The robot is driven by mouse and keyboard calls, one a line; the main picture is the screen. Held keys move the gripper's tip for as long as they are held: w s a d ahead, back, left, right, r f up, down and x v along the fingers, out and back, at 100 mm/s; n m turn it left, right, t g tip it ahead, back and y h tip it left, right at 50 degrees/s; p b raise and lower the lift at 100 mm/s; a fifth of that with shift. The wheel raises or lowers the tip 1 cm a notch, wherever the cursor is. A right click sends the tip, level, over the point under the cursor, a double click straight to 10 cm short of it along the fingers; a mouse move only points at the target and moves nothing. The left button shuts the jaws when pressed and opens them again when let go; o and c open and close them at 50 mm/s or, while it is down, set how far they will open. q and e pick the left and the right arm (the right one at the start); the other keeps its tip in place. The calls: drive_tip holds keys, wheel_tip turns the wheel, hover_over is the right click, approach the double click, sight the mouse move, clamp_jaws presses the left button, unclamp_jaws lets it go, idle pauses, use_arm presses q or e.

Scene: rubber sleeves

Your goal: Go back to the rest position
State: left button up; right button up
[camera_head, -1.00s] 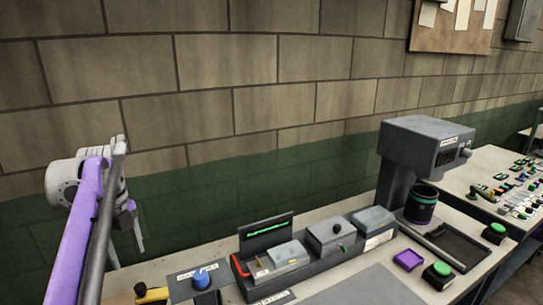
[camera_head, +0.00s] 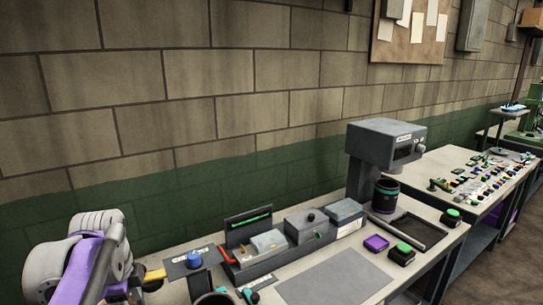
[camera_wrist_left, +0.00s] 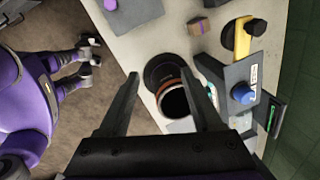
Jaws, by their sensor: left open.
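My left gripper (camera_wrist_left: 162,75) is open in the left wrist view, its two dark fingers apart and nothing held between them. Below and between the fingers, a dark cup with an orange-brown band (camera_wrist_left: 172,98) stands on the bench. In the head view my left arm is folded at the lower left, and its fingers are mostly hidden or out of frame. My right gripper does not show.
A block wall (camera_head: 180,100) stands behind. A second table (camera_head: 450,207) with small parts is at right.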

use_arm(q)
drive_tip(key=s+d+f+n+t, duration=0.4)
drive_tip(key=s+d+f+n, duration=0.8)
drive_tip(key=f, duration=0.5)
drive_tip(key=s+n, duration=0.2)
drive_tip(key=shift+s+d+n+h, duration=0.15)
drive_tip(key=shift+s+n+h, duration=0.15)
drive_tip(key=shift+n, duration=0.1)
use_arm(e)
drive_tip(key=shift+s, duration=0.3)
